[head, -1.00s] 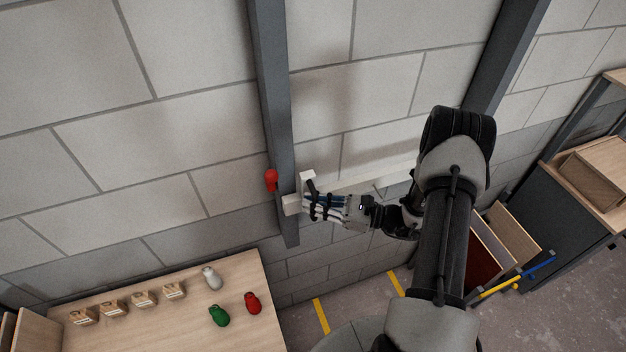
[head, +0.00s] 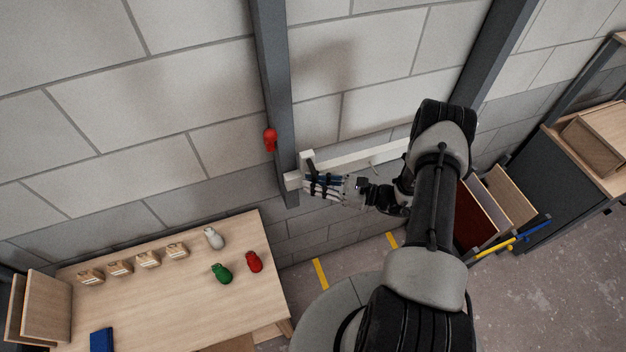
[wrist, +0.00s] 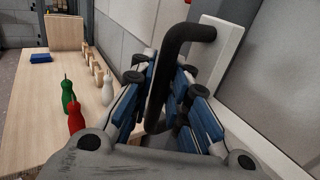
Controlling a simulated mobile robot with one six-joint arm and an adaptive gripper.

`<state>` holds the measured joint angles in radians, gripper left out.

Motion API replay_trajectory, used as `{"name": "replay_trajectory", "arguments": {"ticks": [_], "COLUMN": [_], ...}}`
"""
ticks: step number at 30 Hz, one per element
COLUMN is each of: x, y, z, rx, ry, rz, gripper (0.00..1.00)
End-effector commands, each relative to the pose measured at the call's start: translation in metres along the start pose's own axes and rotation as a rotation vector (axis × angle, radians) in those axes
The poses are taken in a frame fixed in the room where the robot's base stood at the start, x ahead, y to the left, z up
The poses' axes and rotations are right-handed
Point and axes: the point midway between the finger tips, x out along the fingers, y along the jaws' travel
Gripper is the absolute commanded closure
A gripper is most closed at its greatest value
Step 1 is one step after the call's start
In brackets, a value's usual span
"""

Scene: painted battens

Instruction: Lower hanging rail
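The hanging rail (head: 355,157) is a long white batten against the block wall, running across between two dark posts. Its left end overlaps the left post (head: 275,90) near that post's lower end; its right end is hidden behind my arm. A black bent handle (wrist: 180,40) stands out from a white plate (wrist: 222,52) at the rail's left part. My gripper (head: 312,186) is at this handle, with its blue-padded fingers closed around it from both sides in the wrist view (wrist: 165,82). A red knob (head: 270,139) sits on the left post, above the rail.
A wooden table (head: 180,310) at lower left carries several small wooden blocks (head: 148,259), white (head: 214,238), green (head: 222,274) and red (head: 254,262) pieces, and a blue block (head: 101,340). A dark cabinet (head: 565,180) and tilted boards (head: 512,198) stand at right.

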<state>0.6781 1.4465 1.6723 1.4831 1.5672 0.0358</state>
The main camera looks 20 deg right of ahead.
Motion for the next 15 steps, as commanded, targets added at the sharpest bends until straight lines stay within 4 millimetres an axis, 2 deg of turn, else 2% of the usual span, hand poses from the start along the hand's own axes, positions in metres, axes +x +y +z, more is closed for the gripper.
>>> {"name": "replay_trajectory", "arguments": {"ticks": [11,15], "x": [0.000,-0.012], "y": [-0.001,-0.002], "z": [0.003,0.003], "rx": [-0.003,-0.004], "ry": [-0.004,-0.005], "rz": [0.001,-0.003], "gripper": [0.79,0.79]}}
